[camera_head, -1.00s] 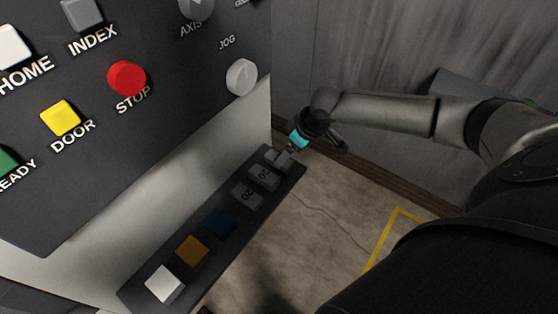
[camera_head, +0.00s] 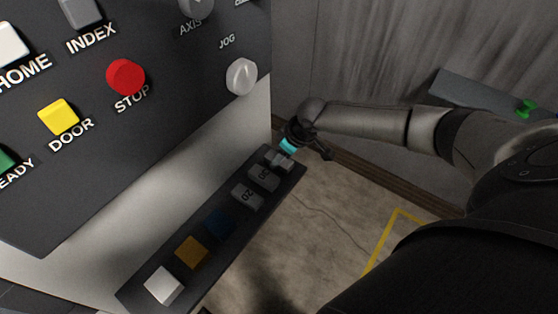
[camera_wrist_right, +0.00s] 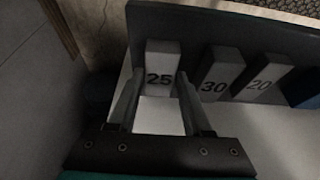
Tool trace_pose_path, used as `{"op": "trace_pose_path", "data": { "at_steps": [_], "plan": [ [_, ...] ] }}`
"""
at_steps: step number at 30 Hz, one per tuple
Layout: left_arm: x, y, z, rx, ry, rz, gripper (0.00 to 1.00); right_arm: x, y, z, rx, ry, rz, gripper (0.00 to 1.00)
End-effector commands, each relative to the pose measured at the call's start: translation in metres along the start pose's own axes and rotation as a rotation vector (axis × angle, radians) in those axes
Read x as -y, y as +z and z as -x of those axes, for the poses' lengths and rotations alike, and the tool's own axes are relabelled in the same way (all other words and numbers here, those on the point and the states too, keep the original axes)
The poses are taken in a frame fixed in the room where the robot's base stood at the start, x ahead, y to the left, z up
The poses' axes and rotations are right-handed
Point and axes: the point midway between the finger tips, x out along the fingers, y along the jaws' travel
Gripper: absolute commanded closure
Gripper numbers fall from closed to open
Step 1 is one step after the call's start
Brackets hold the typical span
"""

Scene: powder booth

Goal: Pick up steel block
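Several grey steel-looking blocks sit in a row on a dark shelf (camera_head: 143,293). In the right wrist view they carry numbers: block 25 (camera_wrist_right: 162,58), block 30 (camera_wrist_right: 219,72) and block 20 (camera_wrist_right: 262,77). My right gripper (camera_head: 284,153) is at the far end of the shelf, at the end block (camera_head: 279,161). In the right wrist view my right gripper (camera_wrist_right: 158,92) is open, with its fingers on either side of block 25's near end. I cannot tell whether they touch it. My left gripper is not in view.
A blue block (camera_head: 219,224), an orange block (camera_head: 192,252) and a white block (camera_head: 164,286) stand farther along the shelf. A dark control panel (camera_head: 180,95) with buttons and a knob rises behind it. Open floor (camera_head: 330,215) lies to the right.

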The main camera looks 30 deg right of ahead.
Motion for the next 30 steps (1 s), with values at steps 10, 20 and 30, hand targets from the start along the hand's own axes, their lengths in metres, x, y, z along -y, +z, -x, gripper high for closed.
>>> {"op": "trace_pose_path", "data": {
  "at_steps": [10,20,30],
  "plan": [
    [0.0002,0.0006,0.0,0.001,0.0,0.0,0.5,-0.0001,0.0002,0.0001,0.0,0.0,0.0,0.91],
    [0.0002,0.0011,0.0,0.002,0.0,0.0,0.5,-0.0001,0.0003,0.0001,0.001,0.0,0.0,1.0],
    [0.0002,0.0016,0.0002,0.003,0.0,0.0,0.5,-0.0004,-0.0015,0.0021,-0.002,0.0,0.0,1.0]
  ]
}}
